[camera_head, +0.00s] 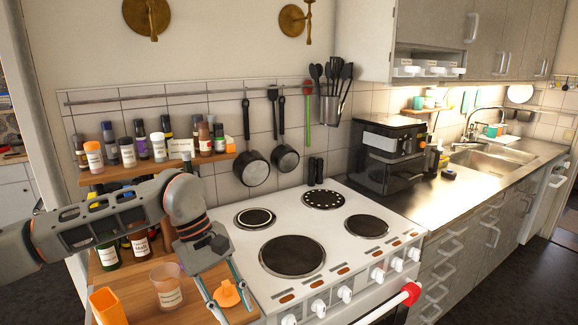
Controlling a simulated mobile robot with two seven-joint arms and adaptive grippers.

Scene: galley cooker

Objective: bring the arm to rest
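My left arm (110,222) reaches in from the left, over the wooden counter beside the cooker. Its gripper (236,312) points down with its two thin fingers apart. A small orange object (228,293) shows between the fingers, seemingly on the counter; I cannot tell whether a finger touches it. My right gripper is not in view.
The white cooker (245,244) with round hotplates stands just right of the gripper. A glass jar (168,286) and an orange container (106,306) stand left of it. A spice shelf (150,168) is behind the arm. A black oven (386,156) stands further right.

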